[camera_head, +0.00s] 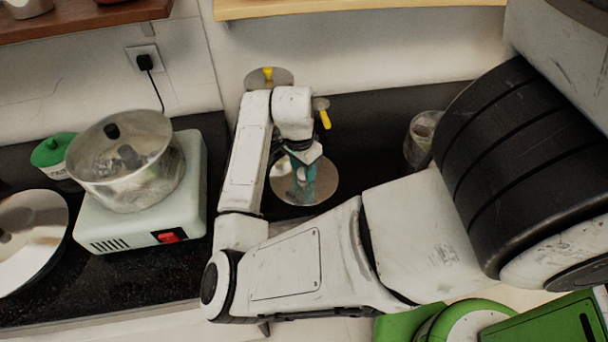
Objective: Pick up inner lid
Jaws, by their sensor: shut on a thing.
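A round, shiny metal disc (325,180), which looks like the inner lid, is below my gripper at the middle of the view. My gripper (302,186) points down with its teal fingers over the disc's middle. It is shut on the inner lid; the exact grip point is small and partly hidden by the fingers. I cannot tell whether the disc touches the surface under it.
A second metal disc with a yellow piece (268,76) is behind my arm near the wall. A yellow handle (325,119) and a glass (422,137) stand nearby. A lidded steel pot (128,185) sits on a pale cooker (160,222) to the left, beside a green-lidded container (52,150).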

